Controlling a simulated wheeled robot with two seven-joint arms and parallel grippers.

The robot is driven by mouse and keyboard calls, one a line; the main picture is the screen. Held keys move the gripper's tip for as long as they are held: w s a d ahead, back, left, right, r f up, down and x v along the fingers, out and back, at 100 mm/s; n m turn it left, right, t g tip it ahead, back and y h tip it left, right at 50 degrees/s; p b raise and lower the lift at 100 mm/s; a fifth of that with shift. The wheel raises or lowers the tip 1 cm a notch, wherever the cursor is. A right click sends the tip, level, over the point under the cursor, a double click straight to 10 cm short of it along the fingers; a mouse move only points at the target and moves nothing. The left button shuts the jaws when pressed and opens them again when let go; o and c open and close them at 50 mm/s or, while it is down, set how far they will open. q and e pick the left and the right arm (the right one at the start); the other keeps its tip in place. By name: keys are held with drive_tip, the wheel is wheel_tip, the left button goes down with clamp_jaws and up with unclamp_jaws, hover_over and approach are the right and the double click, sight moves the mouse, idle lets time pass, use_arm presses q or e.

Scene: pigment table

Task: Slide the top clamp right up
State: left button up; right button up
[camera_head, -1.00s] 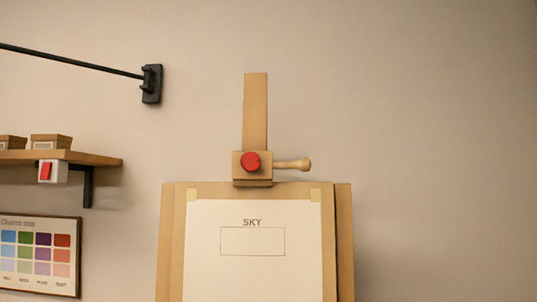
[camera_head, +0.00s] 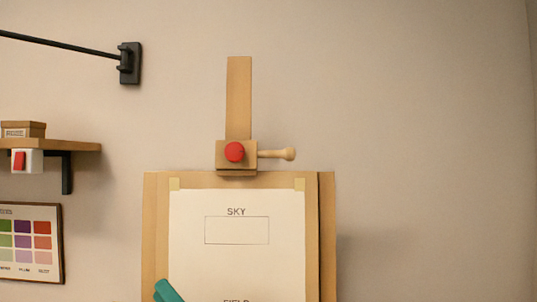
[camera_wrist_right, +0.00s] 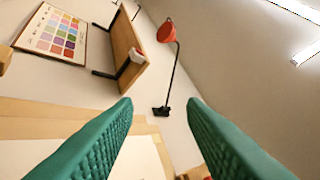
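The top clamp (camera_head: 222,160) is a wooden block with a red round knob on its front and a wooden peg handle (camera_head: 275,154) pointing right. It sits on the upright mast (camera_head: 239,95) of the easel, at the top edge of the board (camera_head: 327,240), with bare mast above it. A teal finger of my right gripper (camera_head: 167,291) shows at the bottom of the head view, in front of the paper, below and left of the clamp. In the right wrist view the two teal fingers (camera_wrist_right: 160,112) are wide apart with nothing between them. My left gripper is out of view.
A wooden shelf (camera_head: 75,146) with a box and a red-switched white unit is on the left wall. A colour chart (camera_head: 30,240) hangs below it. A black lamp arm (camera_head: 130,63) is mounted above. The wall right of the mast is clear.

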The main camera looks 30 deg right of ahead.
drive_tip(key=s+a+r+n+g+y, duration=0.2)
drive_tip(key=a+r+n+g+y, duration=0.15)
drive_tip(key=n+g, duration=0.4)
drive_tip(key=s+a+r+n+g+y, duration=0.15)
drive_tip(key=r+n+g+y, duration=0.25)
drive_tip(key=n, duration=0.6)
drive_tip(key=n+t+h, duration=0.4)
drive_tip(key=t+h, duration=0.1)
drive_tip(key=h, duration=1.9)
approach(272, 153)
drive_tip(key=shift+m, duration=0.25)
drive_tip(key=p+x, duration=0.4)
drive_tip(key=x, duration=0.7)
drive_tip(key=shift+d, duration=0.1)
drive_tip(key=shift+c, duration=0.2)
clamp_jaws()
